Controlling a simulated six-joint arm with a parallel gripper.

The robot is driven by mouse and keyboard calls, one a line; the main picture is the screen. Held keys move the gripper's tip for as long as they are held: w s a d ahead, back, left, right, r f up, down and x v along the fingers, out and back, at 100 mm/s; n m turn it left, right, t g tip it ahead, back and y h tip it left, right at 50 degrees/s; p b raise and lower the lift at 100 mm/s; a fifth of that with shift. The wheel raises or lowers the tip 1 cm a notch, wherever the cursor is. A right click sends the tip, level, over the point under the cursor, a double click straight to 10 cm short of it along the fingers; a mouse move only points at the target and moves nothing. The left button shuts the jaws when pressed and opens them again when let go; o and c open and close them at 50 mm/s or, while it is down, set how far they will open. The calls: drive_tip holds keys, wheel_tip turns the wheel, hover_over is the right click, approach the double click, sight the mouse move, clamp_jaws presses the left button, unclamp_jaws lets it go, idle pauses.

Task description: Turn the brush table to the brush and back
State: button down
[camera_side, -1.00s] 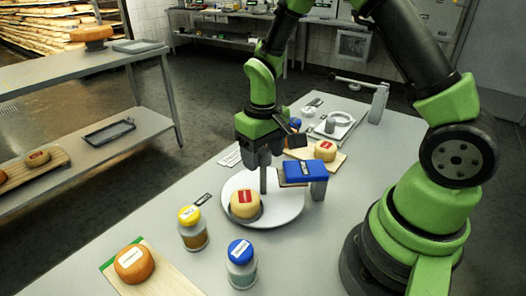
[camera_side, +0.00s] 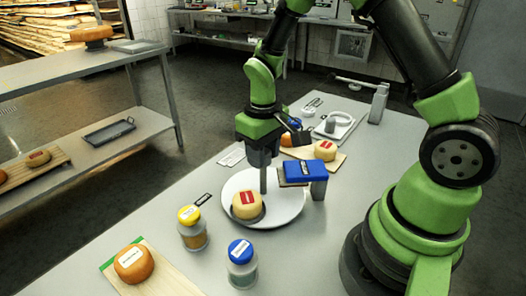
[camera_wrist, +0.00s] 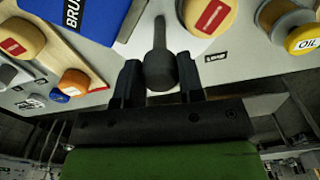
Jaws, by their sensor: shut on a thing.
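The brush table is a white round plate (camera_side: 285,210) on the grey worktop. A pale cheese wheel (camera_side: 246,205) with a red label sits toward its front left; part of it shows at the top of the wrist view (camera_wrist: 208,14). The blue brush block (camera_side: 305,170) stands on a grey post over the plate's right rear side, apart from the cheese. It also shows in the wrist view (camera_wrist: 85,20). A dark upright handle (camera_side: 263,182) rises from the plate. My gripper (camera_wrist: 159,80) is shut on the handle's knob (camera_wrist: 158,68), from above (camera_side: 264,158).
A yellow-lidded jar (camera_side: 191,228) and a blue-lidded jar (camera_side: 241,265) stand in front of the plate. An orange cheese (camera_side: 133,263) lies on a board at the front left. Another pale cheese (camera_side: 325,150) lies on a board behind the brush.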

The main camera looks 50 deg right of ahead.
drive_tip(key=shift+n, duration=12.5)
drive_tip(key=c, duration=0.7)
unclamp_jaws()
drive_tip(key=shift+c, duration=0.2)
drive_tip(key=shift+r, duration=0.1)
wheel_tip(320, 180, up, 10)
drive_tip(key=shift+s+f, duration=0.1)
